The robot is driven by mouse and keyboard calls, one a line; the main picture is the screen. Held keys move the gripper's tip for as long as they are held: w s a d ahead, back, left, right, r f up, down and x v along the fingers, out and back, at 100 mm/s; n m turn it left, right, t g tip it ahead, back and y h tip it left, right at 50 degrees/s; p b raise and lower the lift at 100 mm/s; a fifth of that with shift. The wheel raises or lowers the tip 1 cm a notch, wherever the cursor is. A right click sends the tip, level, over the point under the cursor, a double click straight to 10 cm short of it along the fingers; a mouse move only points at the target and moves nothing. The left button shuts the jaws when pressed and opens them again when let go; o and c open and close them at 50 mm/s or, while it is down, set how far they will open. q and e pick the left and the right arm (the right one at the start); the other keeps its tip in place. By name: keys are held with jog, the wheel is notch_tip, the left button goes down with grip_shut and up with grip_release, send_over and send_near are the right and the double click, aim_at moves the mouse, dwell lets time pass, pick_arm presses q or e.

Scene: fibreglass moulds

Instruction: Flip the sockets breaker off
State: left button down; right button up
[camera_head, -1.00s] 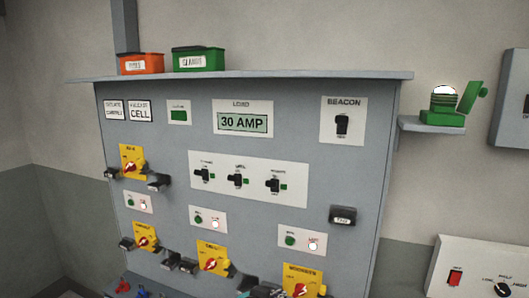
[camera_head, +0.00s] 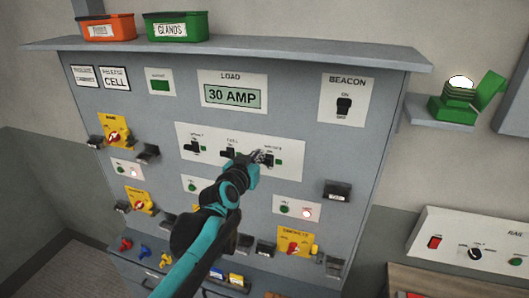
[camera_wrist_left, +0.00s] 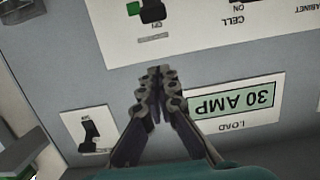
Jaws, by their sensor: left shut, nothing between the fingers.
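The sockets breaker is the rightmost of three black switches on the white breaker panel (camera_head: 190,133). In the head view my left gripper (camera_head: 257,157) is in front of it and partly hides it. The gripper is shut and empty, fingertips together. In the left wrist view, which is upside down, the sockets breaker (camera_wrist_left: 151,11) shows at the top edge with a green indicator (camera_wrist_left: 133,9) beside it. The fingertips (camera_wrist_left: 158,70) are apart from it in that picture, between it and the load display (camera_wrist_left: 232,102). I cannot tell the breaker's lever position. My right gripper is not in view.
The middle breaker (camera_head: 229,152) and the left breaker (camera_head: 191,147) sit to the left in the same row. The beacon switch (camera_head: 344,106) is up and right. Yellow rotary switches (camera_head: 295,241) and black padlock-like blocks (camera_head: 337,191) stick out below.

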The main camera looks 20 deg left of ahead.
pick_arm(q)
jog(key=p, duration=0.1)
send_over(267, 161)
jog(key=w, duration=0.1)
jog(key=shift+a+f, duration=0.1)
jog(key=shift+f, duration=0.75)
jog(key=f, duration=0.1)
jog(key=s+f, duration=0.1)
jog(key=shift+f, duration=0.4)
jog(key=shift+s+f, duration=0.25)
jog(key=shift+f, duration=0.2)
